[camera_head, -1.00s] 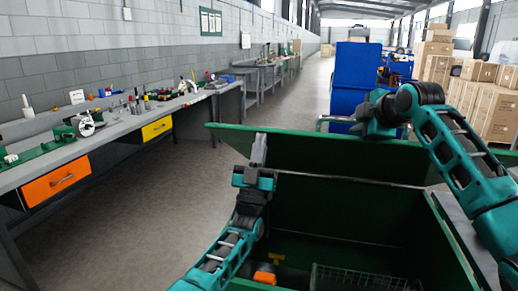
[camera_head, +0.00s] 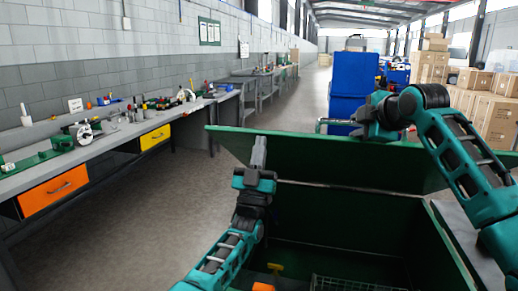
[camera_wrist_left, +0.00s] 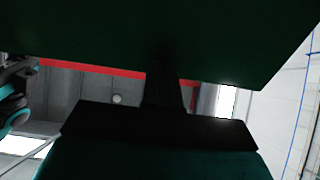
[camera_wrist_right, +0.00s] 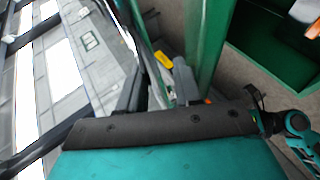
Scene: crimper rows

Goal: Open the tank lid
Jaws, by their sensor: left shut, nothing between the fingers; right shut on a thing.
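The green tank lid (camera_head: 320,162) stands raised and tilted above the open green tank (camera_head: 340,225). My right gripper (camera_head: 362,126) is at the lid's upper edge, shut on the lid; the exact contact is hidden. The right wrist view shows its dark fingers (camera_wrist_right: 160,90) beside a green panel. My left gripper (camera_head: 258,152) is shut and empty, fingers pointing up in front of the lid's inner face. In the left wrist view the dark lid surface (camera_wrist_left: 150,35) fills the top, close to the fingers (camera_wrist_left: 163,90); whether they touch cannot be told.
A workbench with tools, an orange drawer (camera_head: 54,190) and a yellow drawer (camera_head: 155,137) runs along the left wall. A blue cabinet (camera_head: 352,75) stands beyond the lid. Cardboard boxes (camera_head: 492,115) are stacked at right. Open floor (camera_head: 165,220) lies between bench and tank.

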